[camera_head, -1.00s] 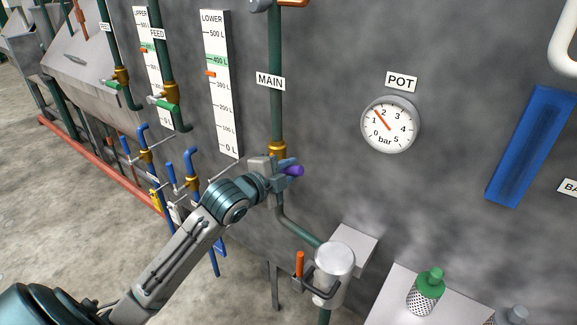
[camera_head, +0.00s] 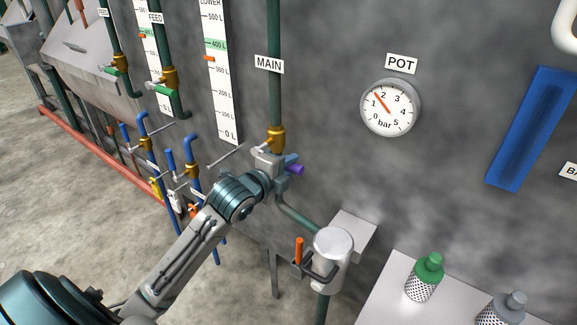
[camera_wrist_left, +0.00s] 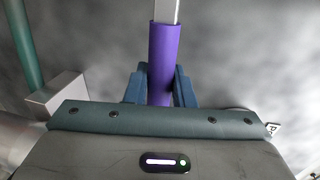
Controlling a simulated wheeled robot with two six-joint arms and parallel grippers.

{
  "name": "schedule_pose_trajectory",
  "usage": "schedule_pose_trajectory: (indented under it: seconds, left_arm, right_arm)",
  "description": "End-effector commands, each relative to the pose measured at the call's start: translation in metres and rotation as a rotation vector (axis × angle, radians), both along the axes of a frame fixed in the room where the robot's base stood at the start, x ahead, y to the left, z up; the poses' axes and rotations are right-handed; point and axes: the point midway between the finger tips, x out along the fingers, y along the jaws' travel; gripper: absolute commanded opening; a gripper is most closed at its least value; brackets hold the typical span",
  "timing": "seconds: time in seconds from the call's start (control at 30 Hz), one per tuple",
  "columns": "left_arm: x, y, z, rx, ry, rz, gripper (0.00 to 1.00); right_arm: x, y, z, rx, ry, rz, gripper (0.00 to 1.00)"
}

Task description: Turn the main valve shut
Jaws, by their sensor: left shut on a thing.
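The main valve has a brass body (camera_head: 276,138) on the green vertical pipe under the MAIN label (camera_head: 269,64). Its lever has a purple grip (camera_head: 295,169), which shows just below and to the right of the brass body. My left gripper (camera_head: 287,166) is shut on the purple grip, and its wrist hides most of the lever. In the left wrist view the grip (camera_wrist_left: 165,50) stands between the two blue fingers, with a pale metal bar running on from its top. The lever's exact angle to the pipe is hard to tell. My right gripper is out of view.
The POT gauge (camera_head: 390,107) is on the wall to the right. Below the valve are a grey cylinder (camera_head: 333,248) and an orange-handled lever (camera_head: 299,250). Feed valves with green handles (camera_head: 161,88) are at left. A green-capped shaker (camera_head: 425,278) stands on a shelf.

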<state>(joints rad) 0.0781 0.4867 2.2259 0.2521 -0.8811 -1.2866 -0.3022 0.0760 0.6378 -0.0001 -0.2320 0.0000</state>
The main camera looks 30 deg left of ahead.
Motion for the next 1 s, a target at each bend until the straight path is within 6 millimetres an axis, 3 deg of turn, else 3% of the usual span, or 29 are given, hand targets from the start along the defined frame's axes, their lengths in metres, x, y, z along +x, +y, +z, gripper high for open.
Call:
schedule_pose_trajectory:
  seconds: [0.1, 0.13, 0.23, 0.63, 1.0]
  left_arm:
    - [0.001, 0.002, 0.001, 0.008, -0.004, 0.004, 0.0]
    - [0.001, 0.002, 0.001, 0.008, -0.004, 0.004, 0.24]
    - [0.001, 0.001, 0.001, 0.006, -0.003, 0.003, 0.42]
    - [-0.006, 0.002, 0.001, 0.005, 0.0, 0.001, 0.42]
    - [-0.057, 0.006, 0.009, 0.01, 0.001, -0.001, 0.42]
  right_arm:
    - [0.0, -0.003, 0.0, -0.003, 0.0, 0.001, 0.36]
    - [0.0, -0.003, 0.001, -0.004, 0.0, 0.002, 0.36]
    - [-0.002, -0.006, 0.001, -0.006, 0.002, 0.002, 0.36]
    - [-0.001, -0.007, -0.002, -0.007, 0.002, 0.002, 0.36]
    - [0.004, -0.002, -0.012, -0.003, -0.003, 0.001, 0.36]
